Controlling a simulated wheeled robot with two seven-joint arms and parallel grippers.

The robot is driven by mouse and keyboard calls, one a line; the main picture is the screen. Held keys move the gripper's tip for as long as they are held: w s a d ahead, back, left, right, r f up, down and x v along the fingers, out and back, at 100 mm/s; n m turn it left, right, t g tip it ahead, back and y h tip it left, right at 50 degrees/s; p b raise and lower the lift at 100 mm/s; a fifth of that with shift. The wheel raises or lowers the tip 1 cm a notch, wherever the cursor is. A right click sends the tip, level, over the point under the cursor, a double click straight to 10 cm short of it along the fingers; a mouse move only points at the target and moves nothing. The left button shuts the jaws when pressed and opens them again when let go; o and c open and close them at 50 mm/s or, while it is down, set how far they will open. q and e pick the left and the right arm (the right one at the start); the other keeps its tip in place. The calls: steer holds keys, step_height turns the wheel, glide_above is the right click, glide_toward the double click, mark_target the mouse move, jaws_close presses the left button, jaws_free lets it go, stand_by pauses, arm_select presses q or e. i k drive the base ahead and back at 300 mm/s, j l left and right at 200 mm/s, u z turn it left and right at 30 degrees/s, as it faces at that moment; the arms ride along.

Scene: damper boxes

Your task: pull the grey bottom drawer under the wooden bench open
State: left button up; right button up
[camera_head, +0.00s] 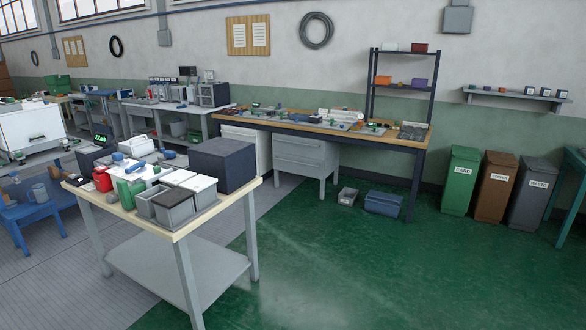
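The wooden bench (400,138) stands along the back wall, with a wooden top and dark legs. Under it is a grey drawer unit (330,163) on legs. Its bottom drawer (298,167) is a flat grey front below an upper drawer (298,149); both look shut, though handles are too small to make out. A paler drawer unit (243,142) stands under the bench to its left, partly hidden by the dark box on the front table. Neither of my grippers is in view.
A light-topped table (215,212) with bins, a dark box (222,164) and small items stands in front, left of centre. A grey bin (347,196) and blue crate (384,203) sit on the floor right of the drawers. Green floor (400,270) at right is clear.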

mark_target(305, 166)
steer(key=i+j+z, duration=0.1)
steer(key=i, duration=0.4)
steer(key=i+j+z, duration=0.1)
steer(key=i, duration=0.35)
steer(key=i+j+z, duration=0.1)
steer(key=i, duration=0.4)
steer(key=i+l+z, duration=0.1)
steer(key=i+z, duration=0.25)
steer(key=i, duration=0.45)
steer(key=i+j+z, duration=0.15)
steer(key=i+z, duration=0.2)
steer(key=i, duration=0.45)
steer(key=i+u, duration=0.15)
steer(key=i, duration=0.4)
steer(key=i+u, duration=0.2)
steer(key=i, duration=0.35)
steer(key=i+l+u, duration=0.15)
steer(key=i, duration=0.4)
steer(key=i+j+u, duration=0.2)
steer(key=i+u, duration=0.2)
steer(key=i, duration=0.25)
steer(key=i+u, duration=0.35)
steer(key=i, duration=0.25)
steer(key=i+l+u, duration=0.2)
steer(key=i+u, duration=0.2)
steer(key=i, duration=0.25)
